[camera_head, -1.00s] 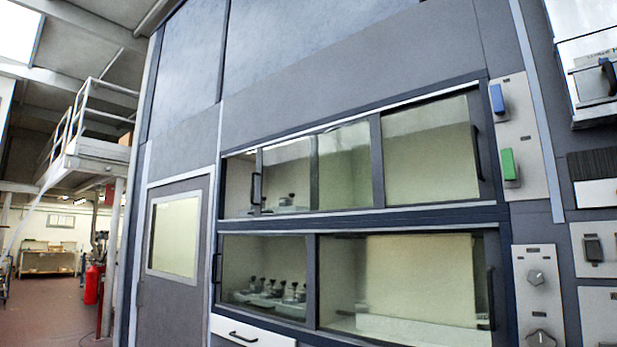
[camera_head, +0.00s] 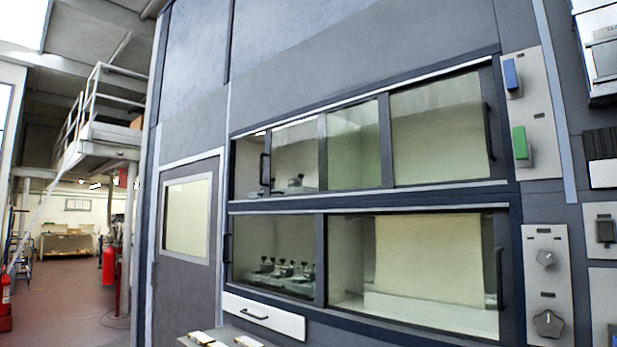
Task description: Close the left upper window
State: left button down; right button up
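The left upper window (camera_head: 295,160) is a glass sliding pane in the upper row of the grey tunnel wall. Its dark upright handle (camera_head: 265,170) is at the pane's left edge. A gap shows between this edge and the left side of the frame (camera_head: 233,170), so the window stands partly open. Small dark-knobbed fixtures (camera_head: 295,185) show behind the glass. The right upper window (camera_head: 438,130) has its handle (camera_head: 489,130) at its right edge, near the frame. Neither of my grippers is in view.
Two lower windows (camera_head: 272,255) (camera_head: 420,262) sit below, with a white drawer (camera_head: 262,315) under the left one. A tray-like surface with pale items (camera_head: 215,340) juts in at the bottom edge. A grey door (camera_head: 185,265) is left; open floor lies beyond, with red extinguishers (camera_head: 109,265).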

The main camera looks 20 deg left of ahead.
aim_at(388, 181)
jog(key=i+j+z, duration=0.15)
jog(key=j+z, duration=0.15)
jog(key=z, duration=0.15)
jog(key=j+z, duration=0.4)
jog(key=i+j+z, duration=0.2)
jog(key=j, duration=0.2)
jog(key=j+z, duration=0.15)
jog(key=j, duration=0.25)
jog(key=j+z, duration=0.15)
jog(key=j, duration=0.75)
jog(key=k+j+z, duration=0.1)
jog(key=j, duration=0.75)
